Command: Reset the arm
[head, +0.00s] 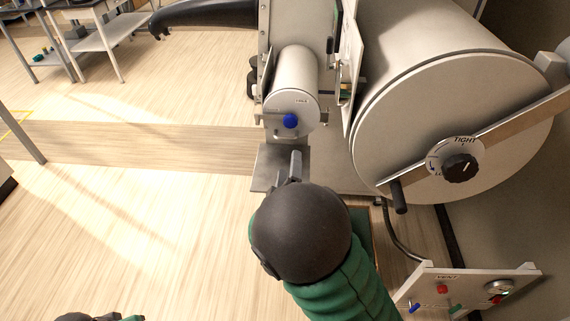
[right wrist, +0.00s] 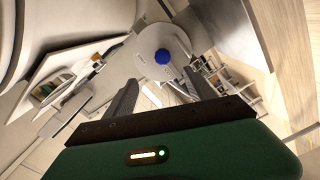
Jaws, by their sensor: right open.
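My right arm (head: 340,285), green with a dark round wrist, comes up from the bottom of the head view. My right gripper (head: 294,165) points away from me, just short of a small white cylinder (head: 297,70) with a blue knob (head: 290,121). In the right wrist view the gripper (right wrist: 163,78) is open, its two dark fingers apart with nothing between them. The blue knob (right wrist: 162,56) shows beyond the fingertips, apart from them. A dark and green part at the bottom left edge may be my left arm; no left gripper fingers show.
A large drum (head: 400,120) with a bar, a black handle and a dial (head: 459,166) marked TIGHT stands close on the right. A button panel (head: 470,287) is low right. A black sleeve (head: 205,14) sticks out at the top.

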